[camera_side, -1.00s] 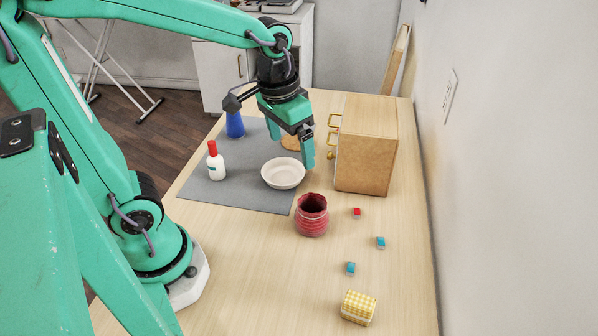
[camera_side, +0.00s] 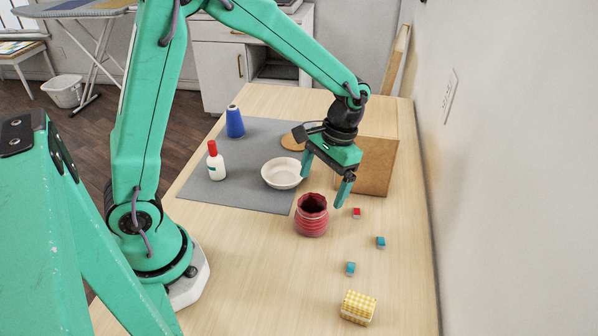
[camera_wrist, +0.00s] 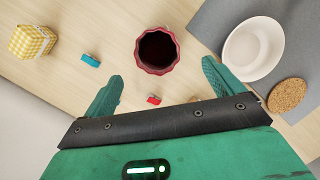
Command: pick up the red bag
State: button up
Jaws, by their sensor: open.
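The red bag (camera_side: 311,217) stands upright on the wooden table, with ribbed sides and an open, scalloped top. In the wrist view, its dark open mouth (camera_wrist: 157,51) shows beyond the fingertips, near the middle between them. My gripper (camera_side: 325,177) is open and empty. In the side view its fingers hang above and behind the bag, one to the left and one to the right. The two green fingers also show in the wrist view (camera_wrist: 162,72), spread wide and apart from the bag.
A white bowl (camera_side: 283,173) sits on the grey mat (camera_side: 240,195) near the bag. A red block (camera_side: 357,213) and blue blocks (camera_side: 380,242) lie to its right. A wooden cabinet (camera_side: 375,165) stands behind my gripper. A yellow checked block (camera_side: 358,307) is at the front. The table left of it is clear.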

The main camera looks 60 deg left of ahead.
aim_at(315, 197)
jog(key=shift+d+x, duration=0.1)
jog(key=shift+x, duration=1.85)
jog(key=shift+d+x, duration=0.15)
jog(key=shift+x, duration=1.8)
jog(key=shift+s, duration=0.1)
jog(key=c, duration=1)
jog(key=shift+c, duration=0.2)
jog(key=shift+r, duration=0.15)
jog(key=shift+r, duration=0.75)
jog(key=r, duration=0.2)
jog(key=shift+s+d+r, duration=0.15)
jog(key=shift+d+r, duration=0.1)
jog(key=shift+r, duration=0.15)
jog(key=s+d+r, duration=0.6)
jog(key=s+d, duration=0.1)
jog(key=d, duration=0.1)
jog(key=shift+d+r+t+y, duration=0.25)
jog(key=shift+d+t+y, duration=0.05)
jog(key=shift+y, duration=0.1)
